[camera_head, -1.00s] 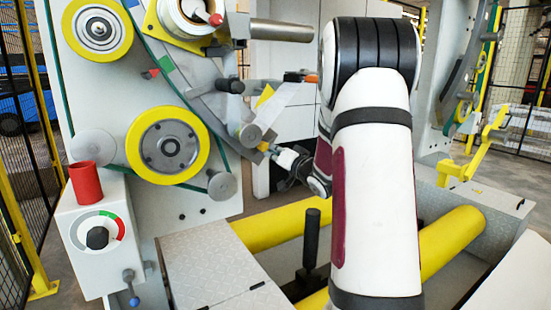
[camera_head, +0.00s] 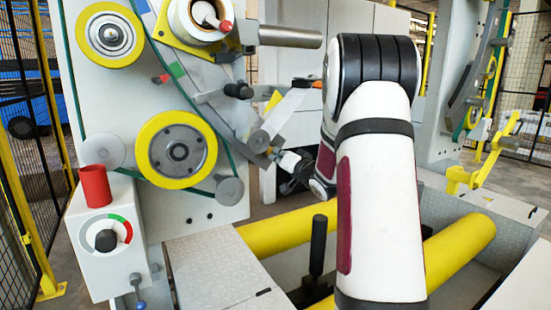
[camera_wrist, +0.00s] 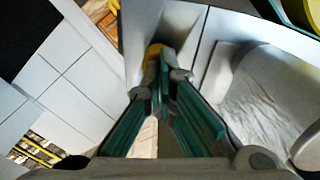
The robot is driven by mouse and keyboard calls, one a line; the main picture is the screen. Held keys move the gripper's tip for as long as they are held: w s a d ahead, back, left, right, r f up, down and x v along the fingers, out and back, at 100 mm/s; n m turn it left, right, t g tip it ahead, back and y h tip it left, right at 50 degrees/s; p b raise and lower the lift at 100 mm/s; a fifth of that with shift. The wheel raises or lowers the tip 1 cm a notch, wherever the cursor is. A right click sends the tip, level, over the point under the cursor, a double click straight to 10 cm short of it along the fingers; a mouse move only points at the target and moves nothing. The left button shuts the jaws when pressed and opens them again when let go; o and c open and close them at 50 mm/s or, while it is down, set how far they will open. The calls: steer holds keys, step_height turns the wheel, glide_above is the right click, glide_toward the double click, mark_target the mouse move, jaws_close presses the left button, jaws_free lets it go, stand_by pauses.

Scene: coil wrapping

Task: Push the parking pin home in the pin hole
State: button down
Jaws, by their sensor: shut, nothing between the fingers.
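My gripper (camera_wrist: 166,78) is shut and empty, its teal fingers together in the wrist view. A small yellow-orange piece (camera_wrist: 153,50) shows just beyond the fingertips, against a grey metal part; it may be the parking pin, but I cannot tell for sure. The fingertips are at or close to it, and contact cannot be told. The pin hole is not distinguishable; the fingers and grey parts cover that spot.
A large yellow-rimmed wheel (camera_head: 177,149) and a grey roller knob (camera_head: 229,190) are left of my gripper. Yellow rollers (camera_head: 450,255) and an upright black handle (camera_head: 318,245) are below. A control box with a red cup (camera_head: 95,185) stands left.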

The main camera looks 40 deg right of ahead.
steer(key=shift+w, duration=0.15)
steer(key=v, duration=1.4)
steer(key=shift+s+a, duration=0.2)
steer(key=shift+s, duration=0.15)
stand_by(0.4)
